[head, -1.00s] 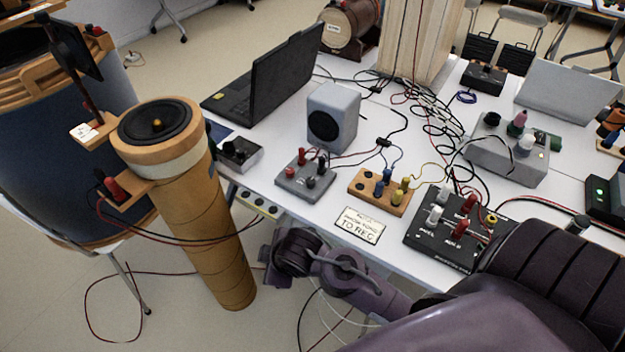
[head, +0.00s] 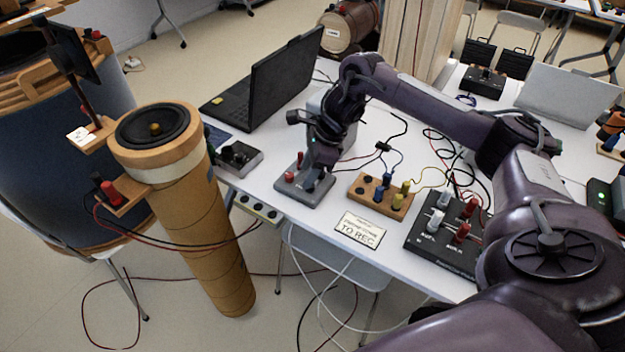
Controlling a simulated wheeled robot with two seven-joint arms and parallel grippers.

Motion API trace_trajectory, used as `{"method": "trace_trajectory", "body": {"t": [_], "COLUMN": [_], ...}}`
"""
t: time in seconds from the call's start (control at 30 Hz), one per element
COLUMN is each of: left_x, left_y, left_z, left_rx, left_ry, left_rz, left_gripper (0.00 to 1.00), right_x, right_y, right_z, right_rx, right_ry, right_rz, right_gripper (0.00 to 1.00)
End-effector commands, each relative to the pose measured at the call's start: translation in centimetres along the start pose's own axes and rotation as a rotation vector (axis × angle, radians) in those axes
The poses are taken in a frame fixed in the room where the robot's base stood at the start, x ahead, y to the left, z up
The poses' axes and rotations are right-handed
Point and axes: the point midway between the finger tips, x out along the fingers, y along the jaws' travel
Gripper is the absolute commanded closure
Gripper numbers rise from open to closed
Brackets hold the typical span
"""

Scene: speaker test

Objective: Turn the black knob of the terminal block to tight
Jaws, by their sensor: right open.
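A small grey terminal block (head: 288,186) with red knobs (head: 300,159) stands near the table's left front edge. My right gripper (head: 318,178) is open and points down over the right part of this block. The gripper hides the block's black knobs, and I cannot tell whether it touches one. A wooden terminal piece on the upright cardboard tube also carries a red knob (head: 111,193) and a black knob (head: 97,179), with wires running from it. My left gripper is not in view.
The grey speaker is mostly behind my arm. A black laptop (head: 275,80) stands behind. Loose cables cross the table.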

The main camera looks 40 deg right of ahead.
Motion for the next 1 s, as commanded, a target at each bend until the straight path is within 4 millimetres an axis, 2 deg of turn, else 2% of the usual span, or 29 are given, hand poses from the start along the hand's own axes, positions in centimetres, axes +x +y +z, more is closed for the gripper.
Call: {"method": "trace_trajectory", "body": {"t": [0.03, 0.1, 0.2, 0.27, 0.43, 0.7, 1.0], "left_x": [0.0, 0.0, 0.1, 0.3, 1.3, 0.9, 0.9], "left_y": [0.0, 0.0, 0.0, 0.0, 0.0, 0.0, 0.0], "left_z": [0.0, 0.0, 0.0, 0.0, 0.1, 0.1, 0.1], "left_rx": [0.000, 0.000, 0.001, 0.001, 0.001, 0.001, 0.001], "left_ry": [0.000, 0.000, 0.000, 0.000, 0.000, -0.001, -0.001], "left_rz": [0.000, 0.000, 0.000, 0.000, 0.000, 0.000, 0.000], "left_gripper": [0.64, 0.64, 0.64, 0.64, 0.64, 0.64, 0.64], "right_x": [-1.7, -3.0, -3.6, -3.2, -0.6, 2.9, 3.9], "right_y": [-0.6, -0.8, -0.8, -0.8, -0.6, -0.5, -0.5], "right_z": [-1.1, -2.1, -2.7, -2.8, -2.9, -2.7, -2.7], "right_rx": [-0.028, -0.061, -0.085, -0.090, -0.089, -0.089, -0.090], "right_ry": [0.005, 0.006, 0.004, 0.003, 0.003, 0.004, 0.004], "right_rz": [0.010, 0.030, 0.046, 0.050, 0.052, 0.049, 0.046], "right_gripper": [0.56, 0.56, 0.56, 0.56, 0.56, 0.56, 0.56]}}
